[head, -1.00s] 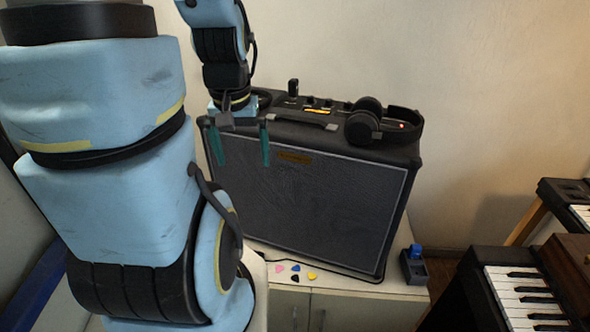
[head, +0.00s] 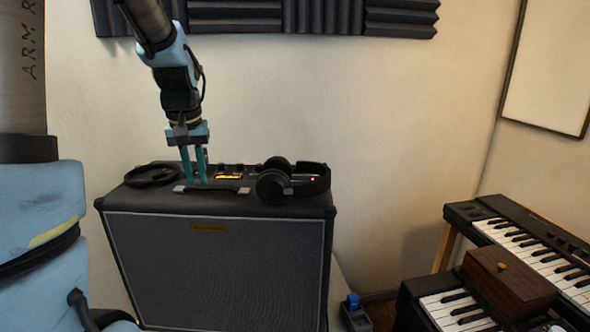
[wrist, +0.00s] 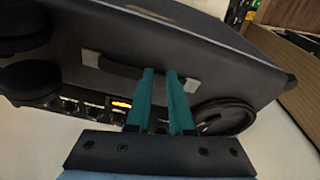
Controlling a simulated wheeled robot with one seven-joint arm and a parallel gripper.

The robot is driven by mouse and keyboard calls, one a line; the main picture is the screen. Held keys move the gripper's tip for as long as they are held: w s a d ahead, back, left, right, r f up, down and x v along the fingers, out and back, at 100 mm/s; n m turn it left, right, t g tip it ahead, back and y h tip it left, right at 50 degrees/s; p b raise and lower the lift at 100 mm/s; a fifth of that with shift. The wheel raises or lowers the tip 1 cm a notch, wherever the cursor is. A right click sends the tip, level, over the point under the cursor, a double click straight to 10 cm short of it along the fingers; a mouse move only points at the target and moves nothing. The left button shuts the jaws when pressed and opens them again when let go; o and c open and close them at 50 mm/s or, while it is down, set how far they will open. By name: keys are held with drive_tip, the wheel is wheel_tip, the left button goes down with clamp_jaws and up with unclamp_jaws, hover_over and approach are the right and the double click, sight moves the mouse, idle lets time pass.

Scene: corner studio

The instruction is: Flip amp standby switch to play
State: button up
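The amp (head: 215,270) is a large black cabinet with a grey front grille. Its top carries a handle strap (head: 230,190) and a control panel with knobs and a lit orange display (head: 229,177); the display also shows in the wrist view (wrist: 121,103). A small red light (head: 311,179) glows at the panel's right. My gripper (head: 195,183) points down over the amp top, left of the display, its teal fingers parted by a narrow gap with nothing seen between them. In the wrist view my gripper (wrist: 160,72) covers part of the panel. I cannot make out the standby switch behind the fingers.
Black headphones (head: 274,185) lie on the amp top right of my gripper, and a coiled cable (head: 152,174) lies to its left. Keyboards (head: 525,240), a wooden box (head: 508,285) and a small blue-topped device (head: 354,310) stand at the right. The wall is behind.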

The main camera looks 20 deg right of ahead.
drive_tip(key=shift+m, duration=0.6)
drive_tip(key=w+d+r+b, duration=0.1)
drive_tip(key=w+d, duration=0.1)
drive_tip(key=d, duration=0.2)
drive_tip(key=w+d+r+b, duration=0.1)
drive_tip(key=w+d+r, duration=0.1)
drive_tip(key=d, duration=0.3)
drive_tip(key=w+d+r+b, duration=0.1)
drive_tip(key=w+d, duration=0.1)
drive_tip(key=d, duration=0.2)
drive_tip(key=shift+w+d+r, duration=0.2)
drive_tip(key=shift+w+r, duration=0.05)
drive_tip(key=shift+r, duration=0.15)
clamp_jaws()
drive_tip(key=s+d+r+m+b, duration=0.1)
drive_tip(key=d+r+b, duration=0.2)
drive_tip(key=d, duration=1)
wheel_tip(320, 180, up, 3)
